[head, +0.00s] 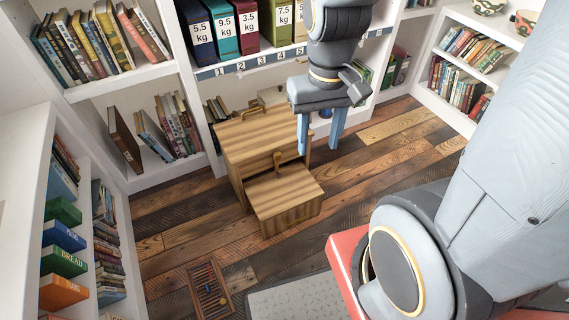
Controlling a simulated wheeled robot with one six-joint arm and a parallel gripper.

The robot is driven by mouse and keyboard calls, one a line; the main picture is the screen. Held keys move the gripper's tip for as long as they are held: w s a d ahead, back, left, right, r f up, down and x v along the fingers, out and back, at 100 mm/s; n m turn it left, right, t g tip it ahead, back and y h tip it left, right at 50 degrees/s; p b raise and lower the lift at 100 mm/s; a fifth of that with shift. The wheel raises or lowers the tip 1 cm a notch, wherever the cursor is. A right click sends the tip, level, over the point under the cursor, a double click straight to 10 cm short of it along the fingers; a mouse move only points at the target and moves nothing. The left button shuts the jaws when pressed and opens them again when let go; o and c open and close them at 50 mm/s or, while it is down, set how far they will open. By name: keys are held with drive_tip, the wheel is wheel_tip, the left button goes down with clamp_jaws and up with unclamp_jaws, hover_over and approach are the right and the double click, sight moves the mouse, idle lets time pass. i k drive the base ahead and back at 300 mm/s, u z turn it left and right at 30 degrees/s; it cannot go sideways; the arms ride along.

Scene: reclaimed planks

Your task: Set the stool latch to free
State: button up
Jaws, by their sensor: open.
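A striped wooden step stool (286,198) stands on the plank floor in front of the back shelves, with a lower step at the front and a higher top behind it. A small brown upright latch (277,161) shows where the lower step meets the higher part. Its setting is too small to tell. My gripper (318,150) points down with its two blue fingers apart and nothing between them. In the picture it is to the right of the latch, overlapping the stool's right edge. I cannot tell its height above the stool.
White bookshelves enclose the left, back and right sides. Heavy weight-labelled binders (236,35) stand on the back shelf above a numbered strip (262,61). Floor right of the stool is clear.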

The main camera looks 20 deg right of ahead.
sight(276, 155)
drive_tip(key=z, duration=1.3)
drive_tip(key=k, duration=0.55)
drive_tip(key=u, duration=1.05)
